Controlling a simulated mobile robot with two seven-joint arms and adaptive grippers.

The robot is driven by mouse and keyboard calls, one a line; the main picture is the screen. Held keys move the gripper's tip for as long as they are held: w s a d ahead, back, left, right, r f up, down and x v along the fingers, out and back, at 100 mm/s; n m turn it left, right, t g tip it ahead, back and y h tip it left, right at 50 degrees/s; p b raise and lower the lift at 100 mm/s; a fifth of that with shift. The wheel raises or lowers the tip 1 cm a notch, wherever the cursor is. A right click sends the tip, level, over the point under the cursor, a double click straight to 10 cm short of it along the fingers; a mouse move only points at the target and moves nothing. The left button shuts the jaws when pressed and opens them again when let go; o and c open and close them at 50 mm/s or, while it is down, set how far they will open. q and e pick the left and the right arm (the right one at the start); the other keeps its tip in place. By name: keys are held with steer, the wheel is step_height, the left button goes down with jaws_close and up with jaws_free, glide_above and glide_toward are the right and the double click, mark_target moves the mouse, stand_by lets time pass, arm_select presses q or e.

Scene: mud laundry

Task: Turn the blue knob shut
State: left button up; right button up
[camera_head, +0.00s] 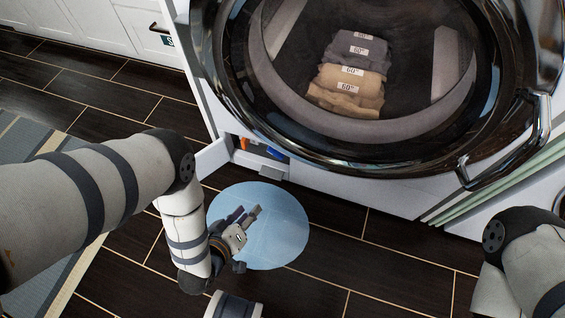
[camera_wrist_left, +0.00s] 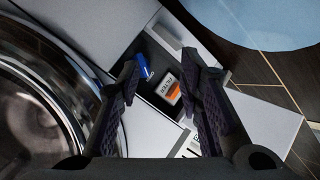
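The blue knob (camera_head: 274,153) sits in an open compartment low on the front of the washer, below its round door. It also shows in the left wrist view (camera_wrist_left: 144,68), beyond my fingers. An orange-labelled part (camera_wrist_left: 168,88) is beside it; its orange shows in the head view (camera_head: 243,143) too. My left gripper (camera_head: 246,214) is over the floor in front of the compartment, apart from the knob. In the left wrist view its two fingers (camera_wrist_left: 160,75) are spread, with nothing between them. My right arm is at the right edge; its gripper is out of the picture.
The washer's round glass door (camera_head: 350,155) with a chrome handle (camera_head: 512,150) overhangs the compartment. A white flap (camera_head: 212,157) stands open at its left. A light-blue round patch (camera_head: 285,215) lies on the dark tiled floor. A striped rug (camera_head: 30,140) is at left.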

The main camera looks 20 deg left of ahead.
arm_select(q)
steer(key=w+f+n+t+b, duration=0.2)
steer(key=w+f+t+b, duration=0.15)
steer(key=f, duration=0.35)
steer(key=n+t+b, duration=0.2)
steer(key=t+b, duration=0.2)
steer(key=b, duration=0.1)
glide_toward(274, 155)
steer(key=shift+y, duration=0.4)
steer(key=w+b, duration=0.1)
steer(key=w, duration=0.2)
steer(key=w+b, duration=0.1)
steer(key=w, duration=0.3)
steer(key=w+d+b, duration=0.1)
steer(key=w+b, duration=0.1)
steer(key=w, duration=0.1)
steer(key=shift+w, duration=0.25)
steer(key=shift+r, duration=0.1)
arm_select(e)
step_height(274, 155, down, 12)
steer(key=s+g, duration=0.1)
steer(key=s, duration=0.1)
steer(key=shift+a+f+g, duration=0.25)
steer(key=shift+a+g, duration=0.05)
steer(key=shift+g, duration=0.1)
arm_select(q)
steer(key=shift+a, duration=0.1)
jaws_close()
